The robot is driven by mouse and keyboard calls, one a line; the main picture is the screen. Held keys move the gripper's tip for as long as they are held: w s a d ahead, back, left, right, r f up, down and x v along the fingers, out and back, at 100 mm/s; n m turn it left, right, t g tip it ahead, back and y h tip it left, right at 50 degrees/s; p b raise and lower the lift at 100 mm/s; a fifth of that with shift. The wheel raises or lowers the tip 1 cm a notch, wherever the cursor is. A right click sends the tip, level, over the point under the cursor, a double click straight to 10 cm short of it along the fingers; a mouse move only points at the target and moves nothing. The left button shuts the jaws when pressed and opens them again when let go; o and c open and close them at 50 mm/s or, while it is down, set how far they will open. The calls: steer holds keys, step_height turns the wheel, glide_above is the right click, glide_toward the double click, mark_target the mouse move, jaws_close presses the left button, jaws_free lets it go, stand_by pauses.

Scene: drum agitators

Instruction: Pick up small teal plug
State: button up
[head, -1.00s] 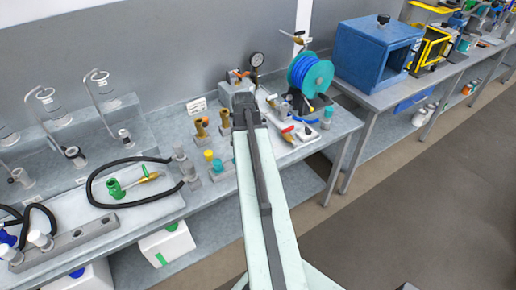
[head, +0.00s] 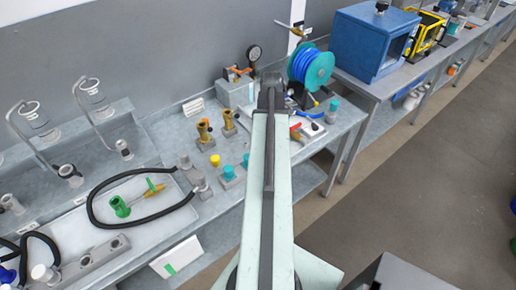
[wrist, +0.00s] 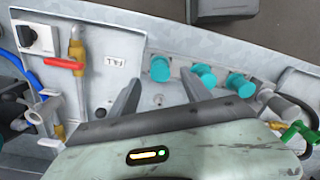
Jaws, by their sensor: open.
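Three short teal plugs stand in a row near the bench edge in the wrist view: a left one (wrist: 160,68), a middle one (wrist: 204,76) and a right one (wrist: 240,85). In the head view two teal plugs (head: 228,172) (head: 246,160) sit on grey blocks left of my arm. My fingers are hidden there behind the arm's end.
A red-handled valve (wrist: 68,64) and a switch box (wrist: 36,40) stand left in the wrist view. Brass fittings (head: 204,130), a pressure gauge (head: 254,53), a blue hose reel (head: 310,65) and a looped black hose (head: 92,205) are on the bench (head: 222,205).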

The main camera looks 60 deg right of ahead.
steer(key=shift+f+b, duration=0.35)
steer(key=shift+w+a+f+b, duration=0.1)
steer(key=shift+w+f+b, duration=0.05)
steer(key=shift+f+b, duration=0.4)
steer(key=shift+w+a+f+b, duration=0.1)
steer(key=shift+f+b, duration=0.4)
steer(key=shift+f, duration=0.05)
step_height(320, 180, down, 5)
steer(key=b, duration=0.5)
steer(key=shift+d+f, duration=0.1)
steer(key=shift+f, duration=0.05)
steer(key=shift+r, duration=0.2)
jaws_close()
